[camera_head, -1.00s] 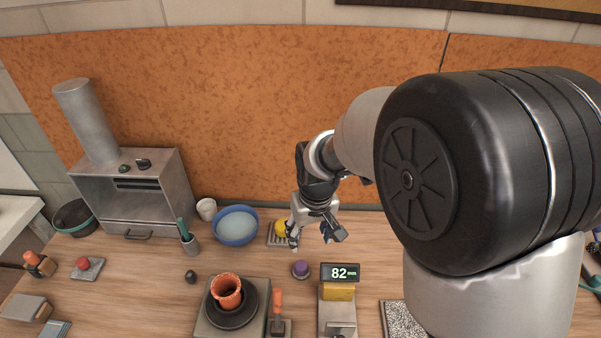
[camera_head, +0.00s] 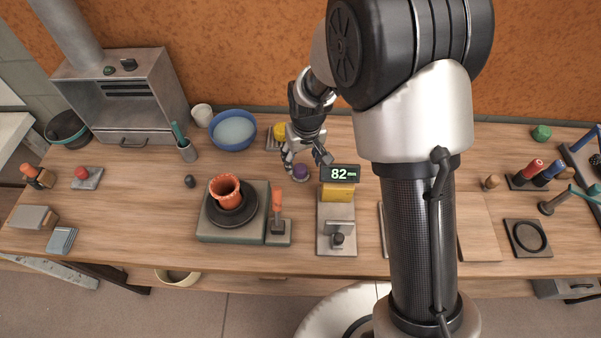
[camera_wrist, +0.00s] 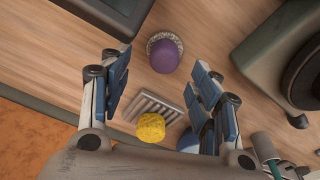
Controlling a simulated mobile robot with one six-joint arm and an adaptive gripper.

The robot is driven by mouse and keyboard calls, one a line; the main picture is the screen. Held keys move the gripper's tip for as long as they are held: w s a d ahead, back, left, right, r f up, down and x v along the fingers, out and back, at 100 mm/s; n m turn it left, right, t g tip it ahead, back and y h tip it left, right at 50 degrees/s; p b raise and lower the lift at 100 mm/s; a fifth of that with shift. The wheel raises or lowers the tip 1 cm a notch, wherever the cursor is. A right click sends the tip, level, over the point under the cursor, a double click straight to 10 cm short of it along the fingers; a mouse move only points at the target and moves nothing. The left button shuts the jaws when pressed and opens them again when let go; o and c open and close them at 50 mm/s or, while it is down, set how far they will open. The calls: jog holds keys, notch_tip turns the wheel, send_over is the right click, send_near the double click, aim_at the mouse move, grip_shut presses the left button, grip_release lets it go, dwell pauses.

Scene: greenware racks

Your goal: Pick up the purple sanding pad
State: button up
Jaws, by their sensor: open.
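The purple sanding pad (camera_head: 301,172) is a small rounded piece lying on the wooden bench, left of the digital gauge. In the wrist view the purple sanding pad (camera_wrist: 164,55) shows a smooth purple top and a speckled grey rim, ahead of the fingers and roughly between their lines. My gripper (camera_head: 306,160) is above the bench just behind the pad, fingers spread and empty. In the wrist view my gripper (camera_wrist: 160,88) has both blue-padded fingers wide apart, with nothing between them touching the pads.
A yellow sponge (camera_wrist: 151,127) sits by a ridged grey dish (camera_wrist: 153,106) beneath my gripper. The gauge with its 82 mm display (camera_head: 340,173) stands close to the pad's right. An orange pot (camera_head: 225,190) stands on a turntable to the left. A blue bowl (camera_head: 233,130) is behind.

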aim_at(301, 168)
jog(key=f, duration=0.1)
jog(key=f+b, duration=0.1)
jog(key=f, duration=0.2)
jog(key=shift+a+b, duration=0.3)
jog(key=shift+b, duration=0.05)
jog(key=shift+w+f, duration=0.15)
jog(key=shift+f, duration=0.3)
jog(key=shift+r, duration=0.1)
jog(key=shift+c, duration=0.2)
jog(key=shift+s, duration=0.2)
jog(key=c, duration=1.2)
